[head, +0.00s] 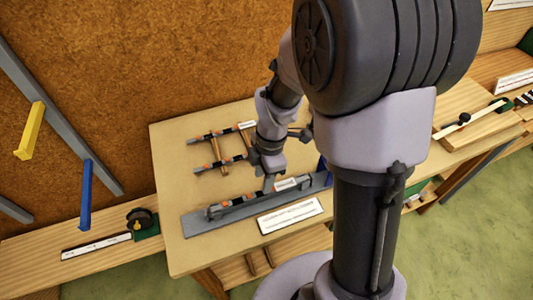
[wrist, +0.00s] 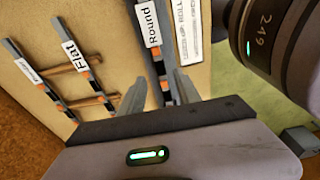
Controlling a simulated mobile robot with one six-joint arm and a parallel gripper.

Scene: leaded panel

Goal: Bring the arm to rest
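My gripper (head: 268,183) is low over the table, just above the long grey base (head: 200,226) near the table's front. In the wrist view its two fingers (wrist: 160,92) stand apart. Between them runs a dark bar (wrist: 157,62) with orange bands and a white tag reading "Round". I see gaps beside the bar, so the fingers do not look closed on it. In the head view this bar (head: 235,203) lies along the grey base.
Two tagged bars, an upper one (head: 210,136) and a lower one (head: 210,168), lie across wooden strips behind the gripper. One tag reads "Flat" (wrist: 72,55). A white text card (head: 290,215) is in front of the base. A blue part (head: 322,170) stands at its right. Side benches flank the table (head: 170,150).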

